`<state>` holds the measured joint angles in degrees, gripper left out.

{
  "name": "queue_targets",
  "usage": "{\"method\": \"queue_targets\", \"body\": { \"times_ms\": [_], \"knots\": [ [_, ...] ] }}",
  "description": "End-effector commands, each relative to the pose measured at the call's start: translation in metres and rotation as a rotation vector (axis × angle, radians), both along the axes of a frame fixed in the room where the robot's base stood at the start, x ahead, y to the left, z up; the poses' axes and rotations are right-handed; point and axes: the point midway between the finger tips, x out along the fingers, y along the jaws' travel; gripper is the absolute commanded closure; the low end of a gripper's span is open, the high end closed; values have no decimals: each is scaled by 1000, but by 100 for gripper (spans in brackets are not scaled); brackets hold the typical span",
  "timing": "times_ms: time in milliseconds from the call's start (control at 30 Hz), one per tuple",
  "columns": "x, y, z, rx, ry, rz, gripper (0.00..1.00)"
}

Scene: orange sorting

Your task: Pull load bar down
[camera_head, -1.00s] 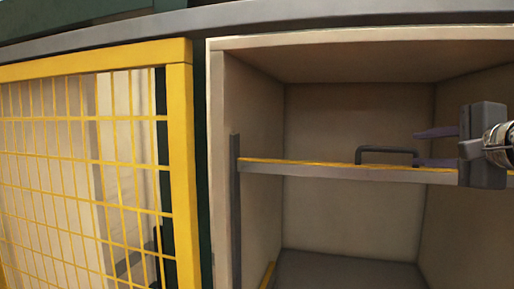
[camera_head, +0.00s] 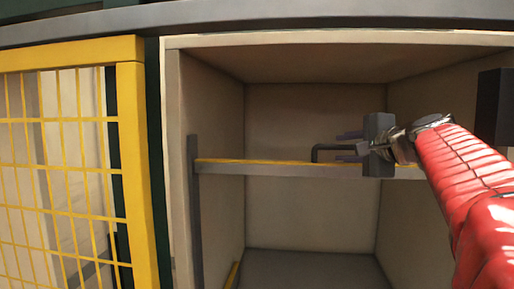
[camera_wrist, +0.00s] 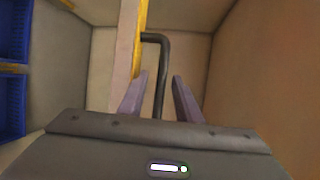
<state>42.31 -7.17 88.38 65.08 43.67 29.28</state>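The load bar (camera_head: 270,171) is a grey beam with a yellow top edge, level across the open compartment in the head view. In the wrist view the bar (camera_wrist: 126,60) runs upright, left of the fingers. A dark bent handle (camera_head: 316,150) rises from the bar and also shows in the wrist view (camera_wrist: 165,55). My gripper (camera_head: 338,147) is open at the handle's right part, fingers pointing into the compartment. In the wrist view the handle lies between the two separated purple fingers (camera_wrist: 160,75), with gaps visible on both sides. My gripper's body hides part of the bar.
A yellow mesh gate (camera_head: 132,160) stands left of the compartment. A grey upright rail (camera_head: 195,215) meets the bar's left end. A dark block (camera_head: 494,108) is at the right. Blue crates (camera_wrist: 12,100) show at the wrist view's left. Space below the bar looks clear.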

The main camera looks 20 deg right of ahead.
Motion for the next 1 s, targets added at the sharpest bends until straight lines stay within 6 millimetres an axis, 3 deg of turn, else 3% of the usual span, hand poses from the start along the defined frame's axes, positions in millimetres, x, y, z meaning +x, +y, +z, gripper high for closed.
{"method": "queue_targets", "body": {
  "times_ms": [200, 567, 1000],
  "knots": [
    [22, -1, -4, -1, 0, 1, 69],
    [26, -1, -4, -1, -1, 0, 69],
    [26, 0, -5, 0, 0, 2, 100]
  ]
}}
